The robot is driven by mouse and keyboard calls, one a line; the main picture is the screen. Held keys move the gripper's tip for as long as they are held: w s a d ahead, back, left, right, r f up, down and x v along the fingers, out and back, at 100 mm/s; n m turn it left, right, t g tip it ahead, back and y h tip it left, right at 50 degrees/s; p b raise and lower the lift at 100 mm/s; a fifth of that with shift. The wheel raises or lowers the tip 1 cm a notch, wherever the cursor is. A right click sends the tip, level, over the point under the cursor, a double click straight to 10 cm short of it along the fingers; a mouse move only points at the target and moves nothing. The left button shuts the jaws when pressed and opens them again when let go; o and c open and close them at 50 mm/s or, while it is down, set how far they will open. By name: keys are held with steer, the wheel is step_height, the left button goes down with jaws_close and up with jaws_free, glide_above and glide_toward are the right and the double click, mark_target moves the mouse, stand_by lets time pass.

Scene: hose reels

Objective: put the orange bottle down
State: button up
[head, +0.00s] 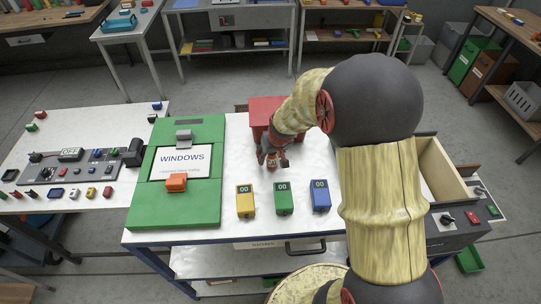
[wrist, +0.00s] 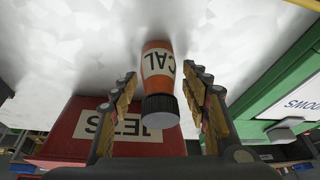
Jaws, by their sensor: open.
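The orange bottle (wrist: 157,62) has a white label and a black cap, and it stands between the fingers of my gripper (wrist: 160,82) in the wrist view. The fingers are open, with a visible gap at least on the left side. The bottle's far end appears to meet the white tabletop. In the head view my gripper (head: 272,158) is low over the white table (head: 240,140), in front of the red box, and mostly hides the bottle.
A red box (head: 262,112) stands right behind my gripper; its label shows in the wrist view. A green WINDOWS panel (head: 145,205) lies to the left. Yellow (head: 245,203), green (head: 284,200) and blue (head: 320,197) counters stand in front. An open drawer box (head: 440,170) is at right.

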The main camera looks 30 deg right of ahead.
steer(key=shift+r, duration=0.1)
steer(key=shift+r, duration=0.25)
steer(key=s+a+r, duration=0.2)
steer(key=s+r, duration=0.2)
steer(key=r, duration=0.3)
steer(key=s+a+r+n+p, duration=0.1)
steer(key=s+a+r, duration=0.1)
steer(key=s+r, duration=0.35)
steer(key=s+a+r, duration=0.3)
steer(key=r, duration=0.5)
steer(key=s+a+r, duration=0.2)
steer(key=s, duration=0.5)
steer(key=s+a+r+t, duration=0.1)
steer(key=s+a+r, duration=0.1)
steer(key=s, duration=0.5)
steer(key=shift+s+a+r+n, duration=0.2)
steer(key=shift+r+n, duration=0.2)
steer(key=shift+r, duration=0.2)
steer(key=shift+f, duration=0.1)
step_height(320, 180, down, 10)
steer(key=b, duration=0.9)
steer(key=shift+r+b, duration=0.2)
steer(key=shift+b, duration=0.1)
